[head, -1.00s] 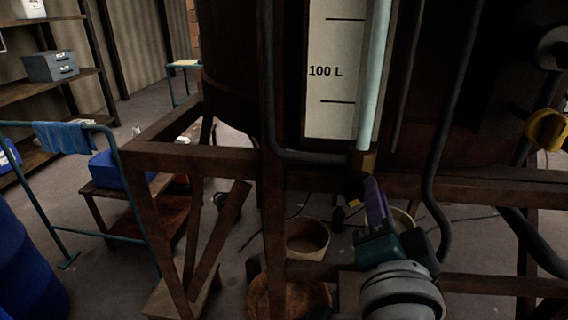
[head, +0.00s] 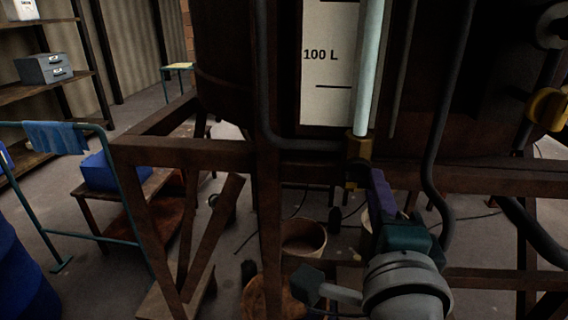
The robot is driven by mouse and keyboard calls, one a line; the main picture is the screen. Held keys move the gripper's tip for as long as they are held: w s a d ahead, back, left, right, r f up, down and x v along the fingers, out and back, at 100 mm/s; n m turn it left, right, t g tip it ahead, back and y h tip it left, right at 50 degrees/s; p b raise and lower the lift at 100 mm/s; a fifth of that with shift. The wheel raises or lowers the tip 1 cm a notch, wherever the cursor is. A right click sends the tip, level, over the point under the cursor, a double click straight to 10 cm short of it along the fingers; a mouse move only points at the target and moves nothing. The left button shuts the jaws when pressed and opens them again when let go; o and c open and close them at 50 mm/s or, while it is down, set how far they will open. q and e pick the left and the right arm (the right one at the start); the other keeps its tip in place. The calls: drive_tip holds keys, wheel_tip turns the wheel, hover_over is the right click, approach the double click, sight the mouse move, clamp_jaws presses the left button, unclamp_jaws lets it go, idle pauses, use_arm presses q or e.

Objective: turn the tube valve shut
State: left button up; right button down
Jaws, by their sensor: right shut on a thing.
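The tube valve (head: 359,146) is a small brass fitting at the foot of the pale upright sight tube (head: 369,70), in front of the vat. My right gripper (head: 357,178) reaches up from below, its purple and dark fingers just under the brass body. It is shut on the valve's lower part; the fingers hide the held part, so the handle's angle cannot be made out. My left gripper is not in view.
A white scale board (head: 328,85) marked 100 L stands beside the tube. Dark pipes (head: 437,150) run close on the right, and a rusty frame beam (head: 480,180) crosses behind the gripper. A bucket (head: 303,238) stands on the floor below.

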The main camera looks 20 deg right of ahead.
idle(0.4)
drive_tip(key=c, duration=0.8)
unclamp_jaws()
drive_tip(key=v, duration=1)
